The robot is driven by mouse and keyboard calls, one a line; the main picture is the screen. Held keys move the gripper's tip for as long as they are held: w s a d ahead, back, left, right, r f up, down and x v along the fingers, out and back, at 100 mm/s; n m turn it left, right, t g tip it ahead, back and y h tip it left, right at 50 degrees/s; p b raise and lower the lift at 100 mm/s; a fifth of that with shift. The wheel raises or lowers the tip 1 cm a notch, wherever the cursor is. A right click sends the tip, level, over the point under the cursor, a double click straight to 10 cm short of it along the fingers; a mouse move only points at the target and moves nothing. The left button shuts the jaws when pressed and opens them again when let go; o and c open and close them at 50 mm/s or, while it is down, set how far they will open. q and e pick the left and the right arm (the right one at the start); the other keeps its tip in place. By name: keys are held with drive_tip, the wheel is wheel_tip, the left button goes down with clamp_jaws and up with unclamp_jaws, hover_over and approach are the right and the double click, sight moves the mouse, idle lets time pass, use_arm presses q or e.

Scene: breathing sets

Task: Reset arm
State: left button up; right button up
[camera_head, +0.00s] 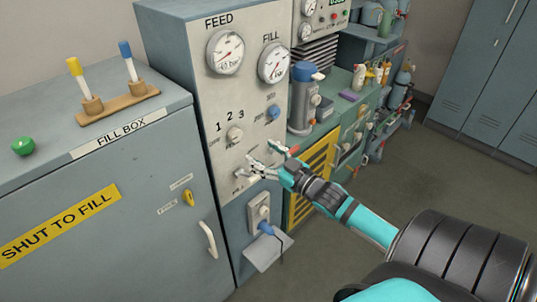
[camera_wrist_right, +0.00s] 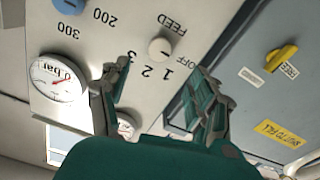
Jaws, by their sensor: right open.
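My right arm reaches in from the lower right in the head view. Its gripper (camera_head: 258,169) is open in front of the lower part of the grey panel (camera_head: 193,62), below the knob (camera_head: 235,133) marked 1 2 3. I see nothing between its fingers. In the right wrist view the gripper (camera_wrist_right: 160,82) shows its two fingers spread, with the panel beyond them upside down. The numbered knob (camera_wrist_right: 160,48) lies beyond the gap between the fingers. I cannot tell whether a finger touches the panel. My left gripper is not in view.
The fill box (camera_head: 100,215) stands left of the panel, with a yellow knob (camera_head: 188,198) and a pale handle (camera_head: 208,239). A blue plug (camera_head: 265,228) sits below my gripper. A crowded green bench (camera_head: 345,115) stands behind my arm. Open floor (camera_head: 430,190) lies to the right.

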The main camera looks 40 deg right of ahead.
drive_tip(key=shift+s, duration=0.8)
